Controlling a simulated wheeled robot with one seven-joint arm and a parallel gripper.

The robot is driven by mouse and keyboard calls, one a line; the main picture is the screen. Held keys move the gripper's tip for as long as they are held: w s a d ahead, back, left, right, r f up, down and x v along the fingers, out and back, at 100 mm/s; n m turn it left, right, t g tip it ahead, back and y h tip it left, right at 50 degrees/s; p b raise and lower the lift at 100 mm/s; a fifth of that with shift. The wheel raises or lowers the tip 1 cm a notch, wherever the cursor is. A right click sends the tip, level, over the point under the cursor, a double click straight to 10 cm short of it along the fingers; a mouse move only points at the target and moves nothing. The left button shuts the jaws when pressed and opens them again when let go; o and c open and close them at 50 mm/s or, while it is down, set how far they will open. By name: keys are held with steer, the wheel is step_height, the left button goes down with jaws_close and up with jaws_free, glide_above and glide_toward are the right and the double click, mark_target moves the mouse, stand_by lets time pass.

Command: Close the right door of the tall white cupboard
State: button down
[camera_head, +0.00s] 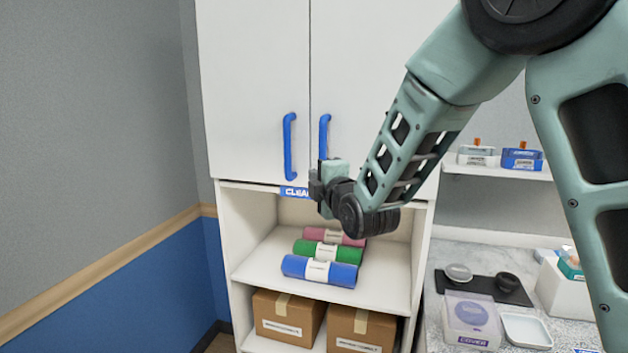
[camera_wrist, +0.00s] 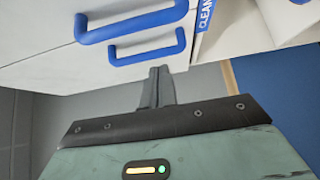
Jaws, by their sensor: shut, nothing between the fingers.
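The tall white cupboard (camera_head: 255,85) stands ahead, with two upper doors side by side. Its right door (camera_head: 350,60) looks about level with the left one in the head view; I cannot tell whether a small gap is left. The right door has an upright blue handle (camera_head: 324,135), its lower end close to my gripper. The left door has a matching blue handle (camera_head: 289,147). My gripper (camera_head: 320,178) is shut and empty, in front of the right door's lower inner corner. In the wrist view the shut fingers (camera_wrist: 158,84) point toward the two handles; contact is unclear.
Below the doors an open shelf (camera_head: 375,288) holds pink, green and blue rolls (camera_head: 320,271), with cardboard boxes (camera_head: 287,317) beneath. A counter (camera_head: 433,318) with trays and containers is at right, under a small wall shelf (camera_head: 500,171). A grey and blue wall bounds the left.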

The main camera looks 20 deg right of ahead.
steer(key=s+b, duration=0.3)
steer(key=s, duration=0.5)
steer(key=s+a+f+m+g+y, duration=0.3)
steer(key=s+a+f+m+g, duration=0.3)
steer(key=s+a+f+g, duration=0.6)
steer(key=s+d+f+m+g+h, duration=0.1)
steer(key=s+f+m+g, duration=0.1)
steer(key=s, duration=0.8)
steer(key=s+d+f+m+g+h, duration=0.2)
steer(key=s+f+m+g, duration=0.1)
steer(key=s, duration=0.7)
steer(key=shift+s+f+g+h, duration=0.2)
steer(key=shift+g+h, duration=0.1)
steer(key=shift+g, duration=0.2)
steer(key=shift+d, duration=0.1)
